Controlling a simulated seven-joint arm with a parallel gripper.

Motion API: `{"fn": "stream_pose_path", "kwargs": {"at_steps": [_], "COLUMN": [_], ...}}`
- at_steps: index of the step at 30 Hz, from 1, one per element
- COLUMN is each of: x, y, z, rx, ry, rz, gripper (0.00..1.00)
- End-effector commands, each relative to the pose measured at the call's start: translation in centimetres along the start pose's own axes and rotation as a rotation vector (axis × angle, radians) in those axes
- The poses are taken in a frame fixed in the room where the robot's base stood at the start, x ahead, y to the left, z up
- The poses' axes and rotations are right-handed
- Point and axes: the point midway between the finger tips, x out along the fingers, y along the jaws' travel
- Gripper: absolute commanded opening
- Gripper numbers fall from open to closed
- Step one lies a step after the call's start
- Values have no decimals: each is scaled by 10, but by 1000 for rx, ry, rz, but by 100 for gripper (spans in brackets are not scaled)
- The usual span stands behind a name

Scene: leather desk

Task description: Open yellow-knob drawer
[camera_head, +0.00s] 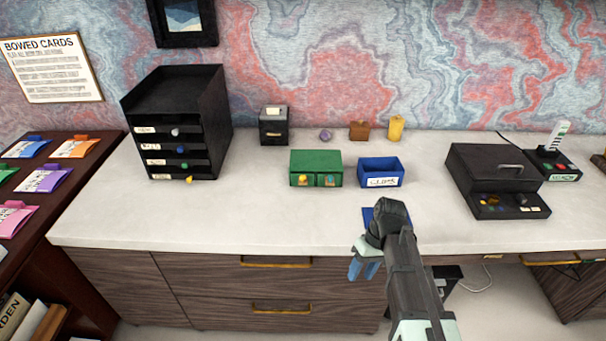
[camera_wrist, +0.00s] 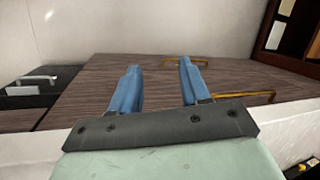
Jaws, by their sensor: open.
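A small green two-drawer box (camera_head: 316,160) sits mid-counter in the head view. Its left drawer has a yellow knob (camera_head: 303,178), its right drawer a teal one; both look shut. A black drawer tower (camera_head: 214,115) stands at the left with several labelled drawers; its lowest carries another yellow knob (camera_head: 189,180), and the others have grey, blue and green knobs. My gripper (camera_head: 363,270) hangs in front of the counter's front edge, right of and nearer than both units. Its blue fingers are apart and empty, and they also show in the wrist view (camera_wrist: 160,68).
A blue open box (camera_head: 381,179) stands right of the green box, and a small black box (camera_head: 274,135) behind it. A black cash box (camera_head: 498,165) is at the right.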

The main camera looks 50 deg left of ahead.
Motion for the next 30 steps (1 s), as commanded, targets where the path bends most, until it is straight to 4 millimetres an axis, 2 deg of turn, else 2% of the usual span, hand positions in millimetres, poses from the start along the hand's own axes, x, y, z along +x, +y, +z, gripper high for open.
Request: {"fn": "stream_pose_path", "kwargs": {"at_steps": [1,5,12,15,18,22,26,30], "x": [-18,-62,-160,-196,-224,-246,-252,-241], "y": [-13,-42,-94,-114,-129,-143,-147,-144], "z": [-25,-80,-206,-247,-276,-297,-304,-304], "rx": [-28,-64,-35,-8,18,41,50,52], "ry": [7,24,81,110,135,156,165,165], "rz": [14,61,194,242,277,306,318,319], "gripper": [46,46,46,46,46,46,46,46]}}
